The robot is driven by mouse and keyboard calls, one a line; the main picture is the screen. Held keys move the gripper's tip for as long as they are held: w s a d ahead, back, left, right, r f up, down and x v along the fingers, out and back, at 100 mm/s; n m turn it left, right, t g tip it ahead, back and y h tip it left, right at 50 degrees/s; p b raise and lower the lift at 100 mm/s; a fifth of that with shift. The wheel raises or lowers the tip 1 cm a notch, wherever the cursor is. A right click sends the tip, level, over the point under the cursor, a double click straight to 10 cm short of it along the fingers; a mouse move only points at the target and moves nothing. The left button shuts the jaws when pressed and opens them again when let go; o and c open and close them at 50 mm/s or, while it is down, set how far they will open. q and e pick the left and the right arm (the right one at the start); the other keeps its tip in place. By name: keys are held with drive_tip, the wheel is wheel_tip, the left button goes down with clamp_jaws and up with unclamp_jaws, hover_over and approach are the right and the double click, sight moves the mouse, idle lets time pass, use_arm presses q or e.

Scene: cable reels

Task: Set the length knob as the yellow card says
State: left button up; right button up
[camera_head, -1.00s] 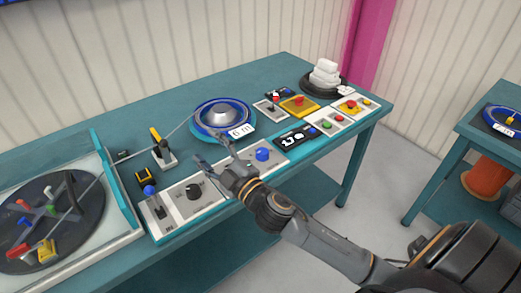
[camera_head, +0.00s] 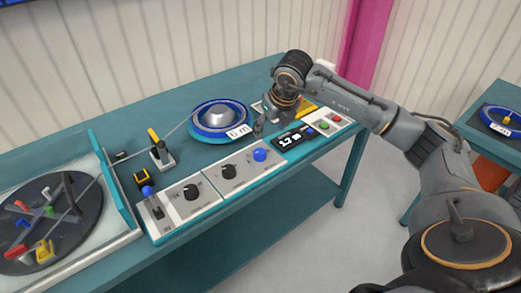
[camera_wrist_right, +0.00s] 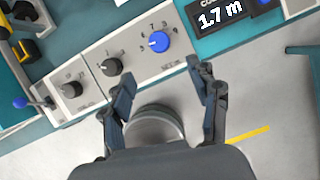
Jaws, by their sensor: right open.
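A blue knob (camera_head: 260,154) stands at the right end of the grey control panel, with numbers around it; it also shows in the right wrist view (camera_wrist_right: 159,42). Two black knobs, one in the middle (camera_head: 228,171) and one further left (camera_head: 190,192), sit beside it. The panel lettering is too small to read. A dark display (camera_head: 292,138) reads 1.7 m. My right gripper (camera_head: 266,128) is open and empty, pointing down above and behind the blue knob in the head view.
A blue cable reel (camera_head: 217,117) lies behind the panel. A lever with a blue ball (camera_head: 149,191) stands at the panel's left end. A round black turntable (camera_head: 40,222) with coloured clamps is at left. Red and green buttons (camera_head: 331,121) sit to the right.

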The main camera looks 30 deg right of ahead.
sight(260, 151)
drive_tip(key=p+x, duration=0.2)
drive_tip(key=x, duration=1.1)
drive_tip(key=shift+f, duration=0.35)
drive_tip(key=shift+c, duration=0.2)
drive_tip(key=c, duration=1.1)
